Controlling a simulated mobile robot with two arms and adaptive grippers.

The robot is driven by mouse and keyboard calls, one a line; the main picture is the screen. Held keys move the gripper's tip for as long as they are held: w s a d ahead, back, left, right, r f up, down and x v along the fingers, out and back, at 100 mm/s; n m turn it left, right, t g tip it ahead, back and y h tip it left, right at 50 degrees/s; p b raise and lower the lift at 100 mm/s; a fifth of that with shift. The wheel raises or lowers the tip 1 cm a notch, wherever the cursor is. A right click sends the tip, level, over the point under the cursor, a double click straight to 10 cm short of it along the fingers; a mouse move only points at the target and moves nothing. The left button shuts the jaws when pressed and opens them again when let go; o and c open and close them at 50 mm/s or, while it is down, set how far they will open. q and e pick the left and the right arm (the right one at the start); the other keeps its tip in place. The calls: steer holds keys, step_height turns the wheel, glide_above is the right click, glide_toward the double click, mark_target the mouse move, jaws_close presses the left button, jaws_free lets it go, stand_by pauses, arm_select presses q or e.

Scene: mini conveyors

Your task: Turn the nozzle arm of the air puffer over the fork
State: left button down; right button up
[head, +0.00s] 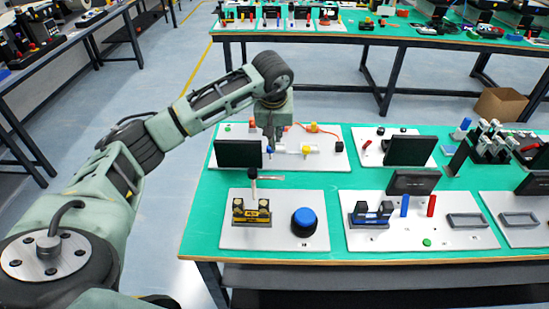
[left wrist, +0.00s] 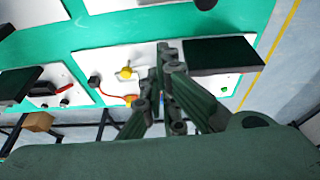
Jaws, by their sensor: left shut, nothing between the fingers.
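On the front left board, a thin dark post (head: 253,187) carries a pale horizontal arm (head: 270,178) that points right; it looks like the nozzle arm. In front of it stands a yellow and black fork-like piece (head: 251,212) with two uprights. A blue dome (head: 304,221) sits to its right. My left gripper (head: 271,146) points down, shut and empty, behind the pale arm and apart from it, over the rear left board. Its closed fingers also show in the left wrist view (left wrist: 161,47). The pale arm cannot be made out there. My right gripper is not in view.
A dark screen (head: 238,153) stands just left of my left gripper. An orange hose (head: 318,129) and a yellow knob (head: 306,150) are to its right. A second board (head: 420,239) with red and blue cylinders lies on the right. Green tabletop shows between the boards.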

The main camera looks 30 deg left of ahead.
arm_select(q)
step_height(320, 180, down, 9)
steer(key=p, duration=0.6)
steer(key=shift+s+a, duration=0.15)
steer(key=shift+s, duration=0.2)
steer(key=shift+f, duration=0.1)
steer(key=shift+s+d+m+b, duration=0.1)
steer(key=shift+d+m+b, duration=0.1)
steer(key=shift+m+b, duration=0.25)
